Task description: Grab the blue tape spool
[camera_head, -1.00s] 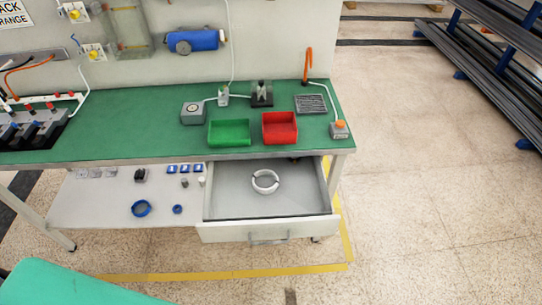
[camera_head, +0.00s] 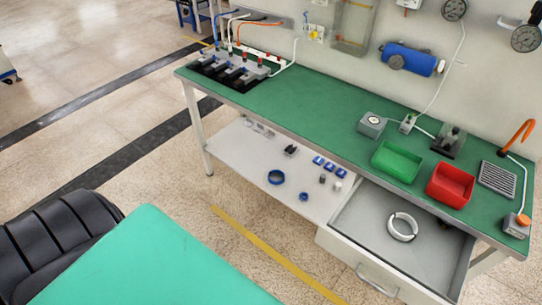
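Neither of my grippers is in the head view.
An open drawer (camera_head: 352,227) right of the shelf holds a white ring (camera_head: 402,227). Small blue-and-white blocks (camera_head: 328,167) lie behind the rings. A mint-green surface (camera_head: 150,262) and black chair (camera_head: 62,240) occupy the near left. Floor before the shelf is clear.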

